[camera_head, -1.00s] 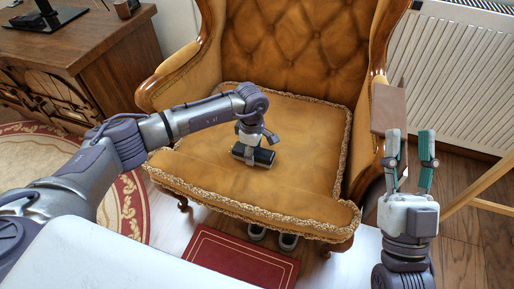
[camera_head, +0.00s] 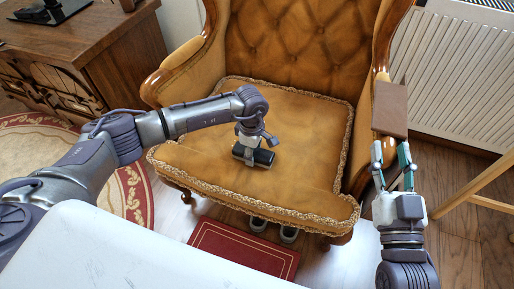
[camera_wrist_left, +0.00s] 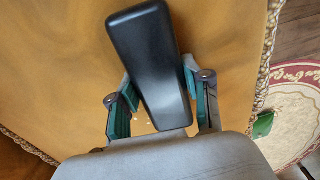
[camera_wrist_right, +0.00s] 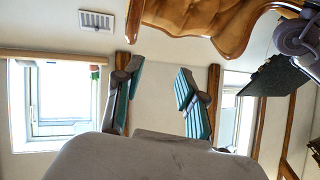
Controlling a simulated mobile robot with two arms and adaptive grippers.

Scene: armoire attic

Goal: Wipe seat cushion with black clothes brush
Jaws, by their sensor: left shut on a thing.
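The seat cushion (camera_head: 290,125) is mustard-brown with braided trim on a wooden-framed armchair. The black clothes brush (camera_head: 262,157) lies across the middle of the cushion, apparently on its surface. My left gripper (camera_head: 251,147) comes down from above and is shut on the brush. In the left wrist view the brush (camera_wrist_left: 152,65) sits between the gripper's fingers (camera_wrist_left: 162,112), and a few pale specks show on the cushion (camera_wrist_left: 60,70) beside it. The brush's underside is hidden. My right gripper (camera_head: 391,160) points upward at the right, open; its fingers (camera_wrist_right: 155,95) have nothing between them.
The armchair's back (camera_head: 295,45) and armrests enclose the cushion. A brown block-like thing (camera_head: 390,108) shows beyond my right gripper. A wooden desk (camera_head: 85,50) stands at left, a radiator (camera_head: 450,80) at right. A red book-like thing (camera_head: 243,248) lies in front of the chair.

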